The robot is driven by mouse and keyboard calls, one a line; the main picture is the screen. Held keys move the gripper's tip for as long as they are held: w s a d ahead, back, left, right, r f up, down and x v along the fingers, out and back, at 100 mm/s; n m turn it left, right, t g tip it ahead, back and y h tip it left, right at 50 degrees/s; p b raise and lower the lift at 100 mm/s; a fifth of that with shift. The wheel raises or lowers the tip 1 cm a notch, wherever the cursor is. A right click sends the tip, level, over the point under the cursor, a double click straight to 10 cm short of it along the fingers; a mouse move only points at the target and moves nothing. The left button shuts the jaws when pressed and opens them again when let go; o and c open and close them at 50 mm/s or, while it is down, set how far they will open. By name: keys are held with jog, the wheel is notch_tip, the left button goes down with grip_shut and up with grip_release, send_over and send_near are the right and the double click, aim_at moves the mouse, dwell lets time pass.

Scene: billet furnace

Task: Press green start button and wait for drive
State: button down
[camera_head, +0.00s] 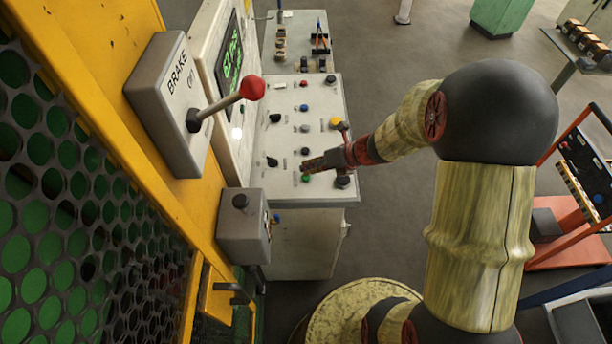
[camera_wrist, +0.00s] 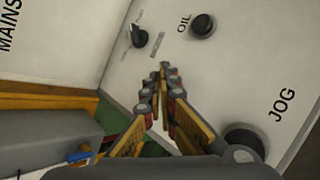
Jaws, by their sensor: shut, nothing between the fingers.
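The green button (camera_head: 306,178) sits near the front edge of the sloped control panel (camera_head: 330,104) in the head view. My gripper (camera_head: 308,165) is over that panel edge, its fingertips close to the green button and slightly above it in the picture. I cannot tell whether they touch it. In the wrist view, the fingers of my gripper (camera_wrist: 164,70) are shut together and empty, pointing at the white panel face (camera_wrist: 245,60). The green button does not show in the wrist view.
A black knob marked OIL (camera_wrist: 203,26), a selector switch (camera_wrist: 139,37) and a dark knob near JOG (camera_wrist: 244,138) surround the fingers. A BRAKE box (camera_head: 170,100) with a red-balled lever (camera_head: 252,88) stands left of the panel. A small grey box (camera_head: 243,222) is below it.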

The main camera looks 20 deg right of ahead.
jog(key=shift+f, duration=0.45)
dwell(0.4)
jog(key=shift+r, duration=0.1)
jog(key=shift+r+p, duration=0.7)
jog(key=shift+r, duration=0.1)
notch_tip(320, 180, up, 5)
jog(key=p, duration=0.5)
dwell(0.3)
dwell(0.6)
